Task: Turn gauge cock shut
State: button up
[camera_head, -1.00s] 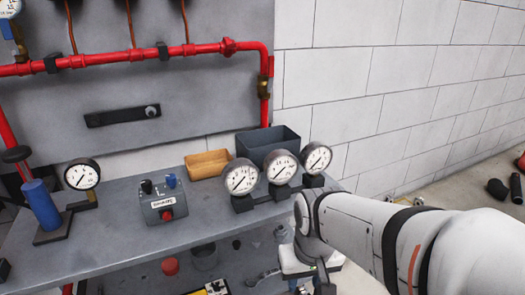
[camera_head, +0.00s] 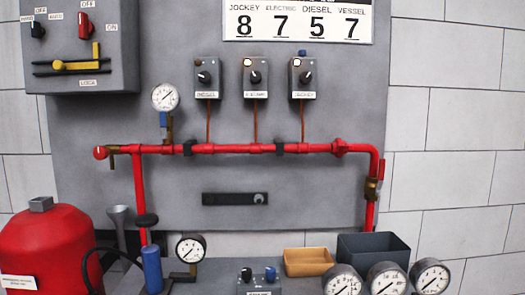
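A round white-faced gauge (camera_head: 165,97) stands above the red pipe (camera_head: 240,148), left of centre. Just below it is a small cock with a blue part (camera_head: 163,119) and a brass body (camera_head: 169,134) that joins the pipe. The blue part looks upright, but it is too small to tell whether the cock is open or shut. My gripper and arm are not in view.
Three grey switch boxes (camera_head: 255,78) hang above the pipe. A grey control box (camera_head: 80,45) is at upper left. A red vessel (camera_head: 52,250) stands at lower left. Several gauges, an orange tray (camera_head: 308,262) and a dark bin (camera_head: 372,250) line the bottom.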

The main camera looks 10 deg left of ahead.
aim_at(163, 123)
jog(key=k, duration=1.05)
jog(key=u, duration=0.9)
jog(key=i, duration=1)
jog(key=u, duration=0.1)
